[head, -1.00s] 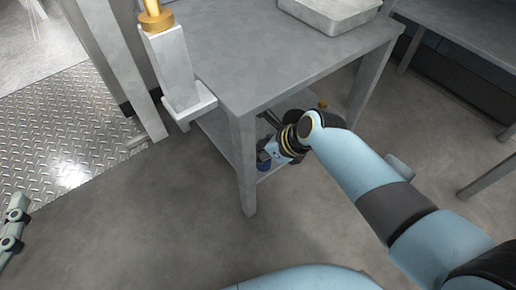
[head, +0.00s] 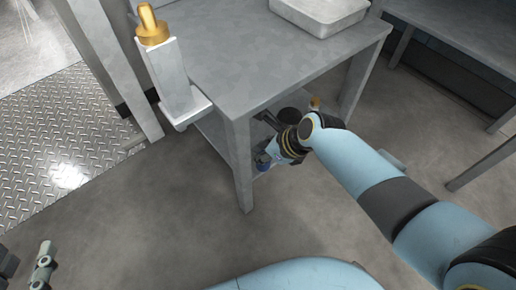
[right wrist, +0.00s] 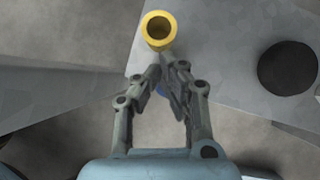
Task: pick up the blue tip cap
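The fingertips are close together.
The metal table (head: 270,65) stands above the arm, its front leg (head: 241,165) close to my gripper. A yellow hollow piece (right wrist: 158,30) and a black disk (right wrist: 288,67) are near the fingers. A tray (head: 320,14) and a gold-topped post (head: 170,75) are above. Floor in front is clear.

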